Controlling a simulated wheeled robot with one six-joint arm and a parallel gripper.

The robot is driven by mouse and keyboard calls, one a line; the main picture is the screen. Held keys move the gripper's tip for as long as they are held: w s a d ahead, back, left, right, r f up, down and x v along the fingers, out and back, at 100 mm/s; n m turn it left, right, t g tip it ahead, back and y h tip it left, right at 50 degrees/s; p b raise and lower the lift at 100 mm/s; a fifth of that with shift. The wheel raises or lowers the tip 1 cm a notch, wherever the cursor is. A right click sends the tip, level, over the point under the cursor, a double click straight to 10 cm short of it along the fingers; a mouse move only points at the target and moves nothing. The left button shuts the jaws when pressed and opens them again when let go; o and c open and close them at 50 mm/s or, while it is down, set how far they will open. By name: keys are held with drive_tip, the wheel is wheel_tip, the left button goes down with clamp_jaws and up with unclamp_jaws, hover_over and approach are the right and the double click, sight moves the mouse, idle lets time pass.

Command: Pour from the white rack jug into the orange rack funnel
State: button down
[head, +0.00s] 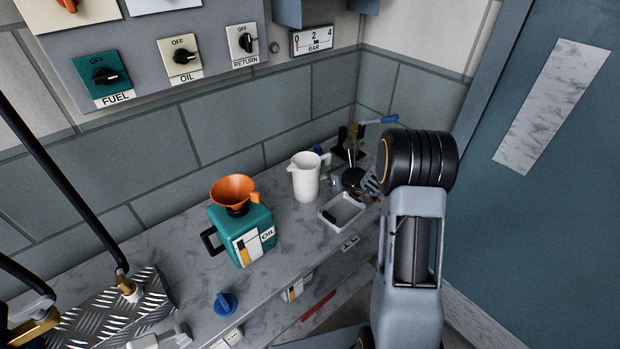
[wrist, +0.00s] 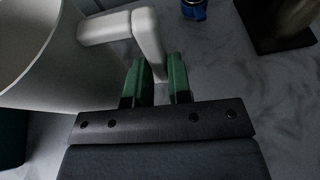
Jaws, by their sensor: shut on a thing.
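The white jug (head: 305,178) is upright at the back of the grey shelf, near the wall. I cannot tell whether its base touches the shelf. In the wrist view its pale body (wrist: 50,60) fills the left side. Its handle runs down between the green fingertips of my gripper (wrist: 158,82), which is shut on it. In the head view my gripper (head: 334,170) reaches the jug from the right, partly hidden by my arm. The orange funnel (head: 233,189) sits on top of the green oil can (head: 241,232), to the left of the jug and apart from it.
A small white tray (head: 342,213) lies just right of the jug. A blue-handled valve (head: 376,121) is behind my gripper. A blue knob (head: 225,303) is at the shelf's front. A tread-plate block (head: 110,315) is at left. Shelf space lies between jug and can.

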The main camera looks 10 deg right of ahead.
sight(330, 159)
drive_tip(key=shift+r, duration=0.2)
drive_tip(key=shift+r+p, duration=1.05)
drive_tip(key=shift+r, duration=0.8)
